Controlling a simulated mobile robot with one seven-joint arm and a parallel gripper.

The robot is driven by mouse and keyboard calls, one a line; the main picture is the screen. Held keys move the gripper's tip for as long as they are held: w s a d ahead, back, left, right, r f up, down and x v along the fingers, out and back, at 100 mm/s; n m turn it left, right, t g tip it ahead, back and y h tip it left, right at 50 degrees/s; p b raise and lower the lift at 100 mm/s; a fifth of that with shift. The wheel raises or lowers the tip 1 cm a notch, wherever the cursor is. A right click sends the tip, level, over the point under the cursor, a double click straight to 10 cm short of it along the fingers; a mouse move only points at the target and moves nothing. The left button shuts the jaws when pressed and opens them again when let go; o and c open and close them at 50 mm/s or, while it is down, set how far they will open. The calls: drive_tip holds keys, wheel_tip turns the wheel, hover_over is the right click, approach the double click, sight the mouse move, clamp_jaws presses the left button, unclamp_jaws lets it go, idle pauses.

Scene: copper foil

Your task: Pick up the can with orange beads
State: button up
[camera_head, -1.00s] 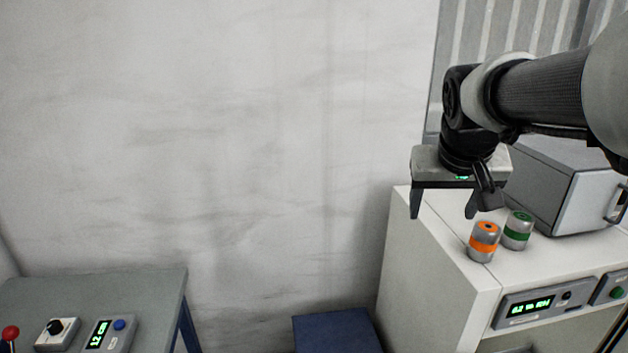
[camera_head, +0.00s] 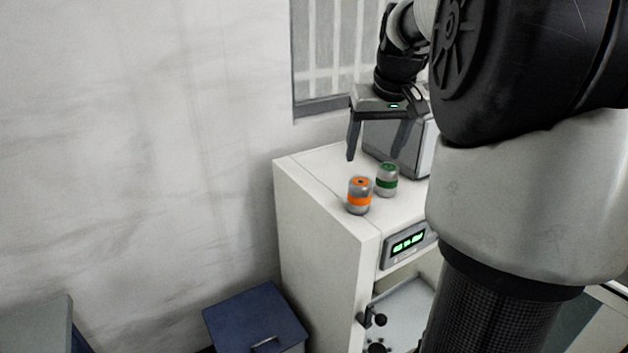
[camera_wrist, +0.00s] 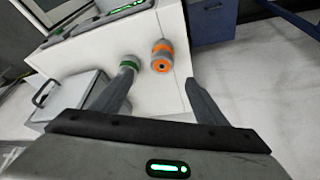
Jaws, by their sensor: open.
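The can with orange beads (camera_head: 359,196) is a grey cylinder with an orange band and orange top. It stands upright near the front left corner of the white cabinet top (camera_head: 312,168). A similar can with a green band (camera_head: 387,180) stands just right of and behind it. My gripper (camera_head: 376,156) is open and empty, above and behind the cans, fingers pointing down. In the wrist view the orange can (camera_wrist: 162,56) lies beyond and between the fingertips of my gripper (camera_wrist: 163,77); the left finger overlaps part of the green can (camera_wrist: 129,63).
A grey box-shaped device (camera_head: 392,143) stands behind the green can. A panel with a green display (camera_head: 408,243) is on the cabinet front. A blue bin (camera_head: 255,315) stands on the floor at left. My arm hides the cabinet's right side.

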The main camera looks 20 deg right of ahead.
sight(361, 184)
drive_tip(key=x, duration=0.9)
drive_tip(key=shift+w+f, duration=0.1)
drive_tip(key=shift+f, duration=0.25)
drive_tip(key=x, duration=0.5)
drive_tip(key=shift+w+a, duration=0.1)
drive_tip(key=shift+a, duration=0.2)
drive_tip(key=c, duration=1.3)
